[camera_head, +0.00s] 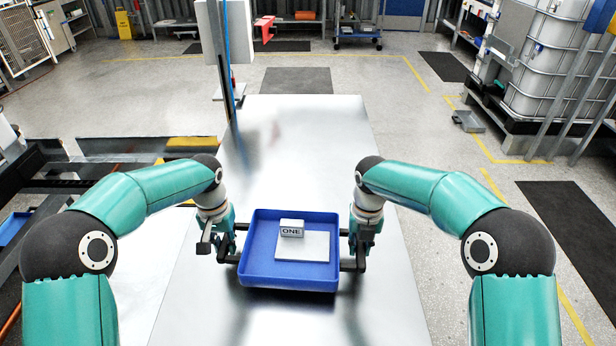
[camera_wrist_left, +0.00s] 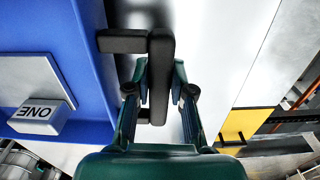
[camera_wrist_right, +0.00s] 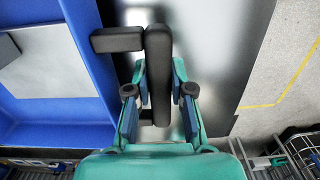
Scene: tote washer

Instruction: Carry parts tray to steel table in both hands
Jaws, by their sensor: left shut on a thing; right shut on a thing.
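The blue parts tray (camera_head: 290,282) is level over the steel table (camera_head: 300,135), in its near part. I cannot tell whether it touches the tabletop. It holds a flat pale plate (camera_head: 316,247) and a small grey block marked ONE (camera_head: 292,228). My left gripper (camera_head: 217,240) is shut on the black left handle, which shows in the left wrist view (camera_wrist_left: 160,75). My right gripper (camera_head: 362,245) is shut on the black right handle, which shows in the right wrist view (camera_wrist_right: 158,75).
A pale post (camera_head: 226,50) with a blue hose stands at the table's far left edge. The tabletop beyond the tray is clear. A caged white tank (camera_head: 555,60) stands at the far right, and a dark mat (camera_head: 575,225) lies on the right floor.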

